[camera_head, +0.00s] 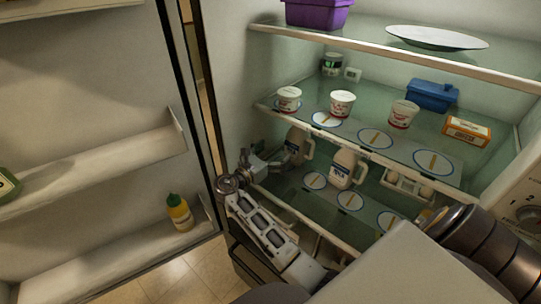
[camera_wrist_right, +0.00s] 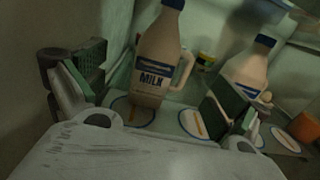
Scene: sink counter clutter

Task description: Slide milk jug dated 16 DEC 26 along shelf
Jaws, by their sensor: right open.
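Two milk jugs with blue caps and blue-and-white labels stand upright on the lower fridge shelf (camera_head: 333,205). The left jug (camera_head: 295,146) is at the shelf's left end, and the other jug (camera_head: 344,170) is to its right. My right gripper (camera_head: 263,164) is open at the shelf's left front. In the right wrist view the left jug (camera_wrist_right: 153,78) shows between and beyond the open fingers (camera_wrist_right: 157,95); contact cannot be told. The right jug (camera_wrist_right: 250,72) shows beyond the right finger, which hides part of it. No date is readable. My left gripper is not in view.
Round blue-rimmed markers (camera_head: 350,201) lie along the lower shelf. An egg carton (camera_head: 407,184) is farther right. Yogurt cups (camera_head: 342,103), a blue box (camera_head: 432,95) and an orange-white box (camera_head: 467,130) stand on the shelf above. The open fridge door (camera_head: 90,110) is left.

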